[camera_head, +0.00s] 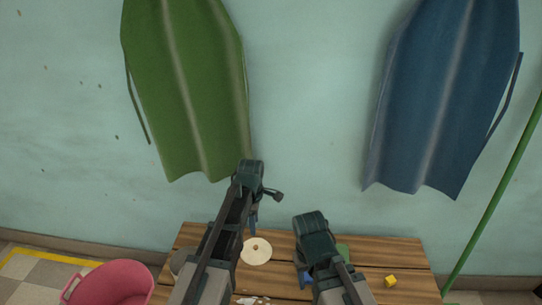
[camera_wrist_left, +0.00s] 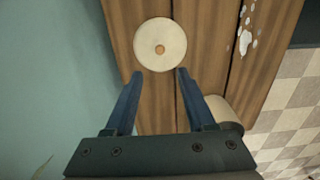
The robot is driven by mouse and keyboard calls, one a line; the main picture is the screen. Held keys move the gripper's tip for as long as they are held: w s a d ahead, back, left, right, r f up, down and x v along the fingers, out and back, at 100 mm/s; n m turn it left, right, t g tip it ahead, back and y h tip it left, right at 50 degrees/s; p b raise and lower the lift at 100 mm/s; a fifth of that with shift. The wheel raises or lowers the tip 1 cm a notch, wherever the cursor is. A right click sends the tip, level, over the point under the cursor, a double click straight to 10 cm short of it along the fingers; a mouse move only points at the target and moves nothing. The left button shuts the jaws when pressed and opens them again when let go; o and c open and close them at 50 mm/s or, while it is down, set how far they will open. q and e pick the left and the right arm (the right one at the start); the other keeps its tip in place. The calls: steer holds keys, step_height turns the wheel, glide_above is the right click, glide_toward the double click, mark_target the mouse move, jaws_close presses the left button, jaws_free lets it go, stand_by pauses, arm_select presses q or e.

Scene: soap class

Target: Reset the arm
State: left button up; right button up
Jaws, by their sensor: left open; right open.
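My left arm reaches over the wooden table (camera_head: 410,262), with its gripper (camera_head: 253,228) beside a cream round disc (camera_head: 257,251). In the left wrist view the left gripper (camera_wrist_left: 160,72) is open, its two blue fingers apart and nothing between them. The disc (camera_wrist_left: 160,45) lies just beyond the fingertips there, with a small brown centre. My right gripper (camera_head: 305,278) is over the table to the right of the disc; only a bit of blue finger shows, mostly hidden by my arm, and no held thing is seen.
A yellow block (camera_head: 390,281) sits at the table's right. A green thing (camera_head: 343,251) is partly hidden behind my right arm. A pale round object (camera_wrist_left: 224,112) is near the left gripper. A pink basket (camera_head: 112,284) stands left of the table. White spots (camera_wrist_left: 245,38) mark the tabletop.

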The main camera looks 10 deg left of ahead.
arm_select(q)
steer(key=s+d+r+m+p, duration=0.3)
steer(key=s+r+m+p, duration=0.6)
steer(key=r+m+p, duration=0.2)
steer(key=s+d+r+m+y+p, duration=0.1)
steer(key=s+d+r+m+p, duration=0.2)
steer(key=s+r+m+p, duration=0.6)
step_height(320, 180, up, 6)
steer(key=m+p, duration=0.1)
steer(key=p, duration=0.4)
steer(key=shift+s+d+f+m, duration=0.25)
steer(key=shift+s+m, duration=0.1)
steer(key=shift+m, duration=0.05)
